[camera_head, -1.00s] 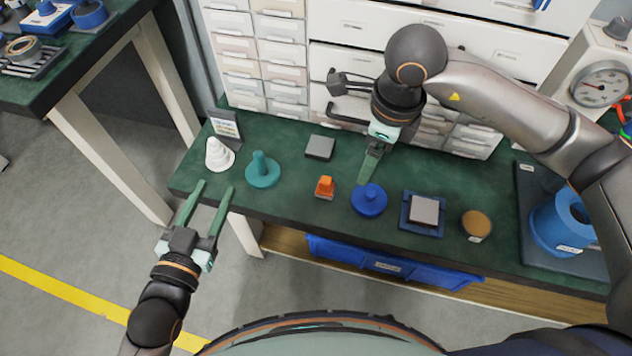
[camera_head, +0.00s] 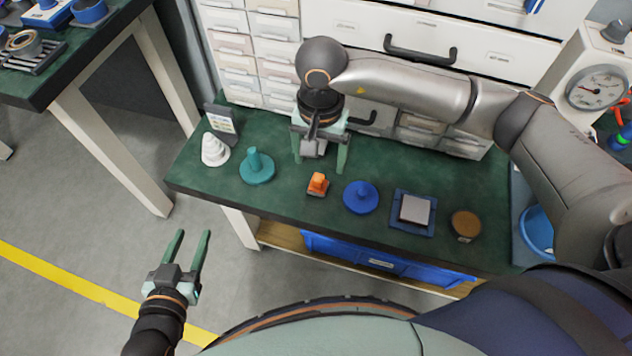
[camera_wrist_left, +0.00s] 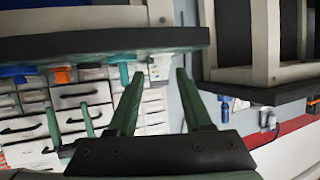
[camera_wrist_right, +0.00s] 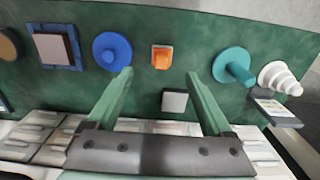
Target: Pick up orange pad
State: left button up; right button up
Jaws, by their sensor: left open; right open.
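The orange pad (camera_head: 317,183) is a small orange block on a dark base, lying on the green bench top between a teal knobbed disc and a blue knobbed disc. It also shows in the right wrist view (camera_wrist_right: 162,58), ahead of and between the open fingers. My right gripper (camera_head: 320,165) is open and empty, behind the pad and apart from it. A grey square block (camera_wrist_right: 174,101) sits between its fingers on the bench. My left gripper (camera_head: 190,238) is open and empty, off the bench's front left edge; its fingers also show in the left wrist view (camera_wrist_left: 158,85).
The teal disc (camera_head: 257,168) and white stepped cone (camera_head: 214,149) stand left of the pad. The blue disc (camera_head: 360,197), a blue tray with a grey square (camera_head: 413,212) and a tan round piece (camera_head: 465,224) stand right. Drawers (camera_head: 270,50) rise behind the bench.

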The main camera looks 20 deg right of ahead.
aim_at(318, 177)
notch_tip(318, 177, down, 5)
jog(key=shift+w+b, duration=0.1)
jog(key=shift+b, duration=0.25)
jog(key=f, duration=0.4)
jog(key=shift+w+f+b, duration=0.2)
jog(key=shift+w+b, duration=0.05)
jog(key=shift+b, duration=0.15)
pick_arm(q)
notch_tip(318, 177, up, 10)
jog(key=w+m+t+h, duration=0.1)
jog(key=w+t, duration=0.1)
jog(key=t, duration=0.2)
jog(key=shift+w+f, duration=0.2)
jog(key=shift+w, duration=0.2)
jog(key=shift+d, duration=0.1)
pick_arm(e)
jog(key=shift+c, duration=0.3)
grip_shut()
